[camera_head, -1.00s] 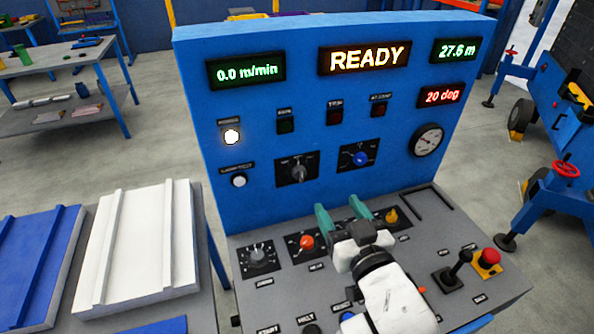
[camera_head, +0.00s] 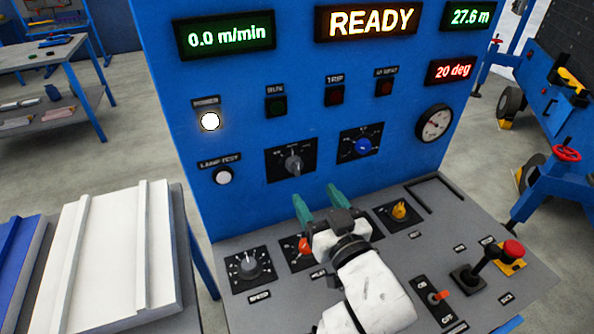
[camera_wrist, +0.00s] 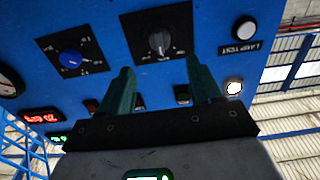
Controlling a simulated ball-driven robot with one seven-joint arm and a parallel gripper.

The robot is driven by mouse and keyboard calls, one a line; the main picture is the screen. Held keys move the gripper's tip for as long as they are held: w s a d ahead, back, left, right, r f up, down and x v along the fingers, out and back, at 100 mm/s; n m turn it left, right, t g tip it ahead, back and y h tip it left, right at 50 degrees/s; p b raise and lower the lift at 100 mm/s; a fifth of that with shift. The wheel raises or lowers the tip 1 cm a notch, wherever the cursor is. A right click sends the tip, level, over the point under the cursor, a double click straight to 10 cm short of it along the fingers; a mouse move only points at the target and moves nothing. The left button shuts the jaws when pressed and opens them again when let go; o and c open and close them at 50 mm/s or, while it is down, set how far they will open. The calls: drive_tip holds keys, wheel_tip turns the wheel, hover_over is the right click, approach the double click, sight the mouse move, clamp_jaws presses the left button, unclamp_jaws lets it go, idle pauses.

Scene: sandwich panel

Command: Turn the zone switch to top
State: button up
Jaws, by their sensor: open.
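Two rotary switches sit side by side on the upright blue panel. One has a grey knob (camera_head: 293,164) and the other a blue knob (camera_head: 363,146); their small labels are too blurred to tell which is the zone switch. My gripper (camera_head: 318,196) is open and empty, with its green fingers pointing at the panel below these switches. In the wrist view, the grey knob (camera_wrist: 159,41) shows between and beyond the fingertips of my gripper (camera_wrist: 161,68). The blue knob (camera_wrist: 70,59) is to the left there. Neither knob appears touched.
White panels (camera_head: 110,250) lie at the left.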

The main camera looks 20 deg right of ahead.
sight(297, 171)
drive_tip(key=w, duration=0.9)
drive_tip(key=shift+w+p, duration=0.35)
drive_tip(key=shift+p, duration=0.05)
drive_tip(key=shift+c, duration=0.3)
drive_tip(key=c, duration=1)
drive_tip(key=shift+n, duration=0.4)
drive_tip(key=n+p, duration=0.1)
drive_tip(key=n, duration=0.2)
drive_tip(key=shift+a+r+n+p, duration=0.1)
drive_tip(key=shift+n+p, duration=1)
drive_tip(key=shift+n, duration=1.5)
